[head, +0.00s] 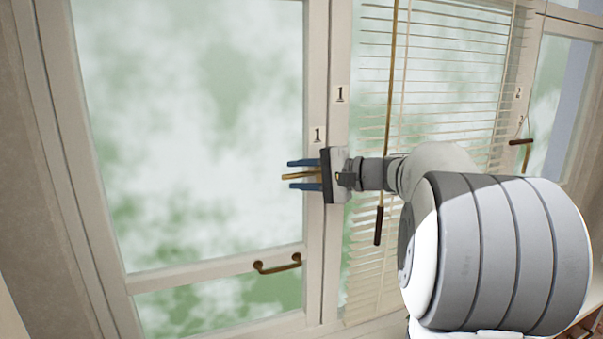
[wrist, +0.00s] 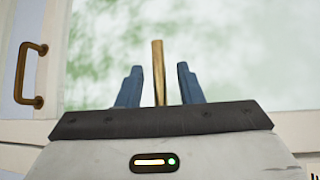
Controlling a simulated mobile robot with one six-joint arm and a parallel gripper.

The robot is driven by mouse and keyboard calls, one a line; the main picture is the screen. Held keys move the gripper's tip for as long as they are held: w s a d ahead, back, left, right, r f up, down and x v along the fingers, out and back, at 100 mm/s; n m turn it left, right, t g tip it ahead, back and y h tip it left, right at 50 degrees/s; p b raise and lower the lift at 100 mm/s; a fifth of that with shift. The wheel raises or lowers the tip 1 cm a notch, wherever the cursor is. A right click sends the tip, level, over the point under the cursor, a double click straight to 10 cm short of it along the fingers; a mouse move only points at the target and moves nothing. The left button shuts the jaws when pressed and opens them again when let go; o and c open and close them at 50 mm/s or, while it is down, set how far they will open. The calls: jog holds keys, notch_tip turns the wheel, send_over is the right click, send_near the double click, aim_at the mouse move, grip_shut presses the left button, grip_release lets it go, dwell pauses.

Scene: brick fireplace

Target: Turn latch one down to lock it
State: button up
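In the wrist view, the bar (wrist: 158,75) stands between the open fingers (wrist: 160,67), with a gap on each side. It seems to touch neither finger.
A brass pull handle (head: 277,264) sits low on the left window; it also shows in the wrist view (wrist: 26,74). A blind (head: 440,60) with a hanging wand (head: 379,225) is just right of my gripper. A second latch (head: 521,142) is further right, below a "2" label.

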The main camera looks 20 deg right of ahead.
grip_shut()
dwell(0.3)
dwell(0.3)
